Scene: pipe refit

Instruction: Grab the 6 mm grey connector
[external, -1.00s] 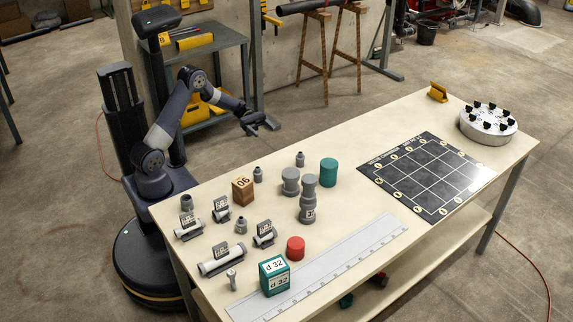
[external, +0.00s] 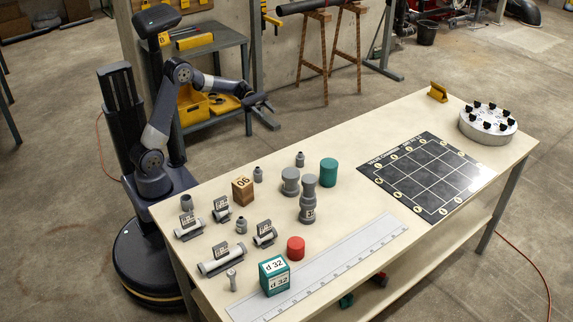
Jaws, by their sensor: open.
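Several small grey connectors stand on the table: one at the back (external: 300,160), one beside the wooden block (external: 258,175), one nearer the front (external: 241,225), and a wider one at the left edge (external: 187,203). No size mark is readable on them, so I cannot tell which is 6 mm. Larger grey stacked fittings (external: 307,203) and a short grey fitting (external: 290,182) stand to the right. My gripper (external: 268,103) is open and empty, raised beyond the table's back edge, apart from all connectors.
A wooden block marked 06 (external: 243,191), a green cylinder (external: 329,172), a red cylinder (external: 295,248), a teal d 32 box (external: 274,275), a ruler (external: 330,265) and labelled pipe pieces (external: 221,261) crowd the left half. A black grid mat (external: 430,175) and round holder (external: 488,124) lie right.

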